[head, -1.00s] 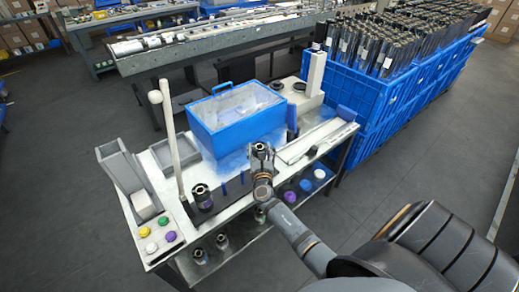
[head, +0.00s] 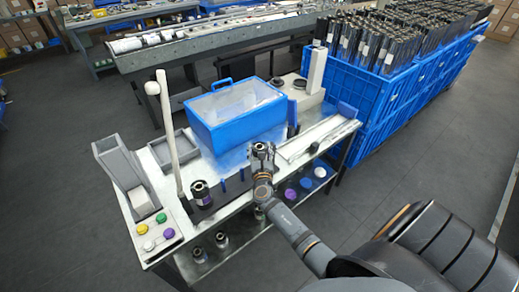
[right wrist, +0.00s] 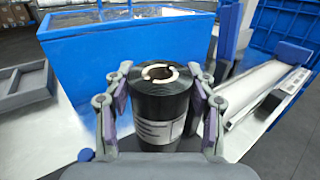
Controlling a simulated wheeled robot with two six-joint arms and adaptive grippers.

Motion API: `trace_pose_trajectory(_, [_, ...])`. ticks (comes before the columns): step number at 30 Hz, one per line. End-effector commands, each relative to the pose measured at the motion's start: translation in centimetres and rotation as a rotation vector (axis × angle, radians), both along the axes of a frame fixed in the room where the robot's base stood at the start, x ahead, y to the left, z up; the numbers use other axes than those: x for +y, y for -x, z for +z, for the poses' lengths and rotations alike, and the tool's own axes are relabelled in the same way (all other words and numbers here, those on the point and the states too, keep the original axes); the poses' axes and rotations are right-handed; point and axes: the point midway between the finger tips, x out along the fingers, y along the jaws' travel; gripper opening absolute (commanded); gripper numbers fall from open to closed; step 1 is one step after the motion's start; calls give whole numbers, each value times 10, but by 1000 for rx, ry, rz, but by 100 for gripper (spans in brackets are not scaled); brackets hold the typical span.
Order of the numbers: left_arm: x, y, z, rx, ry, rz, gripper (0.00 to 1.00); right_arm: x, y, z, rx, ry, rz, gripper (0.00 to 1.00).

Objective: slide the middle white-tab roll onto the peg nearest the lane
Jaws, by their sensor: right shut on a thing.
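My right gripper (head: 262,150) is over the front part of the white bench, right of the blue pegs. In the right wrist view its fingers (right wrist: 165,105) are shut around the sides of an upright black roll (right wrist: 157,105) with white tabs at its core and a pale label. Two blue pegs (head: 222,185) (head: 243,174) stand bare on a dark base, left of the gripper. The roll's bottom is hidden. My left gripper is out of view.
A blue bin (head: 238,118) stands behind the gripper, with a long pale strip (head: 318,137) to the right. A white post (head: 168,135) rises left of the pegs. A button panel (head: 158,230) is at the front left. More rolls (head: 222,240) stand on the lower shelf.

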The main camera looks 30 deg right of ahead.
Motion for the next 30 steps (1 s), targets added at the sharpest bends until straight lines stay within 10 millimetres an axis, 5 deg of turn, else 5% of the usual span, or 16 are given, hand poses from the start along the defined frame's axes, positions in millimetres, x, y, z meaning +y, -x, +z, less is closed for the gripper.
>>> trace_pose_trajectory(2, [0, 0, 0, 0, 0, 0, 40, 0, 0, 1, -2, 1, 0, 10])
trace_pose_trajectory(3, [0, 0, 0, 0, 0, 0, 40, 0, 0, 1, -2, 1, 0, 57])
trace_pose_trajectory(9, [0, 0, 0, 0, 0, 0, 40, 0, 0, 1, -1, 0, 0, 82])
trace_pose_trajectory(20, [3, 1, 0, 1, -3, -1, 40, 3, 4, -1, 2, -1, 1, 82])
trace_pose_trajectory(30, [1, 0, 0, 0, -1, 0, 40, 39, 69, -2, 3, -3, 0, 82])
